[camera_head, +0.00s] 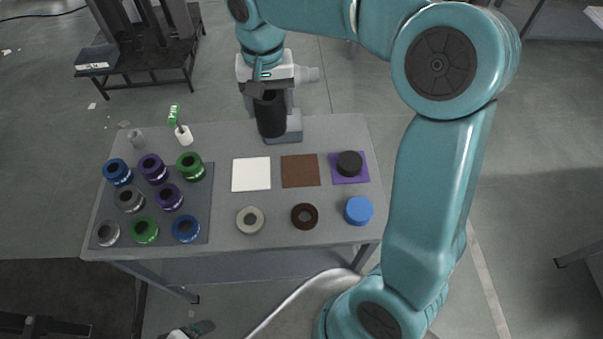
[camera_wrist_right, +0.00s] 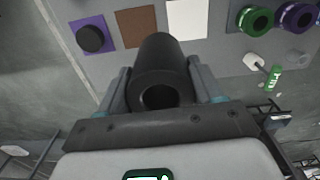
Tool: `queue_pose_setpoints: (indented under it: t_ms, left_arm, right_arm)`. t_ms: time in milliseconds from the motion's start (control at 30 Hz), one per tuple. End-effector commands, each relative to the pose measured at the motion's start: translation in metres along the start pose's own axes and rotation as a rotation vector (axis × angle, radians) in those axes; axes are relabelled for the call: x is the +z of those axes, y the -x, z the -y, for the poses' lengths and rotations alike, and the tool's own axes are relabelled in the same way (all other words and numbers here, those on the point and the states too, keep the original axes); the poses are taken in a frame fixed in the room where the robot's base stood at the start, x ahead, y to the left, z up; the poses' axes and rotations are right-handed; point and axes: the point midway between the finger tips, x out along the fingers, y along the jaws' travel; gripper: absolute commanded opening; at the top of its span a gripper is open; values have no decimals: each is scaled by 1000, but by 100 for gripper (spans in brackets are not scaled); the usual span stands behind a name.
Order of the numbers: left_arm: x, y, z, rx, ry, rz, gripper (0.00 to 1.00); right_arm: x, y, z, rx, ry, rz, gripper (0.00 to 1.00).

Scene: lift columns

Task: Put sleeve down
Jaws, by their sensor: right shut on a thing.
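The sleeve is a black hollow cylinder (camera_head: 270,116), held upright at the table's back edge, left of a grey block (camera_head: 293,128). My right gripper (camera_head: 268,90) is shut on its upper part from above. In the right wrist view the sleeve (camera_wrist_right: 158,60) sits between the two fingers of the gripper (camera_wrist_right: 160,95), its open end facing the camera. I cannot tell whether the sleeve's lower end touches the table or the block. My left gripper is not clearly in view.
The grey table (camera_head: 225,215) holds a white square (camera_head: 251,174), a brown square (camera_head: 300,171) and a purple square (camera_head: 361,176) with a black disc (camera_head: 349,163). Rings and a blue cap (camera_head: 359,210) lie in front. A dark mat (camera_head: 205,228) at left holds several coloured rings.

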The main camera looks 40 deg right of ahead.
Motion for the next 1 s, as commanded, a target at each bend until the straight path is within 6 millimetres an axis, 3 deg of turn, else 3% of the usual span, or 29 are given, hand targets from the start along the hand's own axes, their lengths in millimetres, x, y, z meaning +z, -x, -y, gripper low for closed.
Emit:
queue_pose_setpoints:
  t_ms: [33,100,267,367,733,1000]
  left_arm:
    - [0,-15,6,0,0,0,95]
    - [0,-22,8,0,1,0,95]
    - [-1,-28,10,0,1,0,95]
    - [-1,-30,11,0,1,0,95]
    - [-1,-35,13,0,1,0,95]
    - [-1,-36,13,0,0,0,95]
  right_arm:
    - [-4,-1,-17,-7,-104,-6,29]
    - [-4,8,-36,-8,-231,-3,29]
    - [0,13,-59,-6,-380,2,29]
    - [2,-4,-61,-3,-396,6,29]
    - [2,-104,-61,-3,-391,8,29]
    - [-1,-138,-61,-5,-389,4,29]
